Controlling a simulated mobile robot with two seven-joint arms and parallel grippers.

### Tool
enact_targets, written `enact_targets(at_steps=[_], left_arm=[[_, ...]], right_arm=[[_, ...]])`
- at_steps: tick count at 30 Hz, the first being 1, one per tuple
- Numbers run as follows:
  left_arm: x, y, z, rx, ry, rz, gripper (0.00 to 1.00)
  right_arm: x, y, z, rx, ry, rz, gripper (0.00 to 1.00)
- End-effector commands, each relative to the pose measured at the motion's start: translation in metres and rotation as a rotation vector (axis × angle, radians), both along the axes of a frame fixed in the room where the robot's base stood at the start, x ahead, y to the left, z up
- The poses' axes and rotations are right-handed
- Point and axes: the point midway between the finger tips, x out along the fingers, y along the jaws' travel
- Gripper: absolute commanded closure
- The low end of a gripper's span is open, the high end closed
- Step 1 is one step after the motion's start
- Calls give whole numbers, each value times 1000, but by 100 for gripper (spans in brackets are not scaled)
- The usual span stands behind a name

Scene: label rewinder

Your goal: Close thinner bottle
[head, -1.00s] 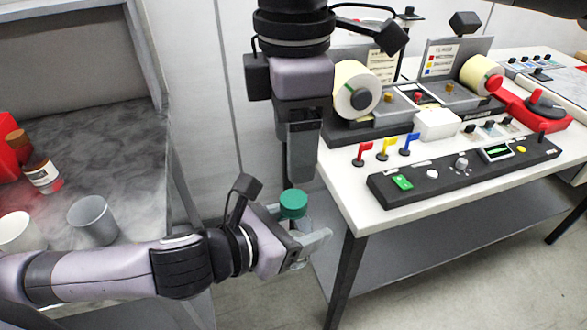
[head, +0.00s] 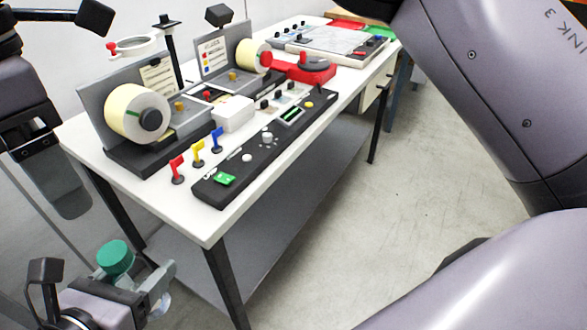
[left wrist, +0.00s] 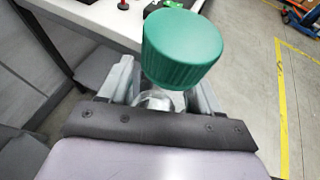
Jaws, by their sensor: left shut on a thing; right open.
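The thinner bottle (head: 163,304) is clear, with a wide green cap (head: 115,257) at its top. My left gripper (head: 158,286) is shut on the bottle, low at the left of the head view and beside the table. In the left wrist view the green cap (left wrist: 181,48) stands above the jaws and hides most of the clear bottle (left wrist: 160,100). I cannot tell whether the cap is fully seated. My right gripper (head: 65,195) is open and empty, pointing down above and left of the bottle, apart from the cap.
A white table (head: 215,225) holds the label rewinder with two label rolls (head: 137,113), a black control panel (head: 262,160) and small red, yellow and blue flags (head: 197,152). Its near corner is close to my left gripper. The floor (head: 400,190) to the right is open.

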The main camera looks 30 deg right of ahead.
Motion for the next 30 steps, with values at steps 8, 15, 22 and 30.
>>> enact_targets(at_steps=[8, 15, 22, 30], left_arm=[[0, 0, 0, -1, -1, 0, 100], [0, 0, 1, -1, -1, 0, 100], [0, 0, 1, -1, -1, 0, 100], [0, 0, 1, -1, -1, 0, 100]], right_arm=[[-29, 32, -23, 210, 188, 195, 32], [-68, 71, -24, 596, 402, 424, 32], [-85, 91, -2, 1014, 518, 537, 32], [-69, 89, 32, 1518, 525, 519, 32]])
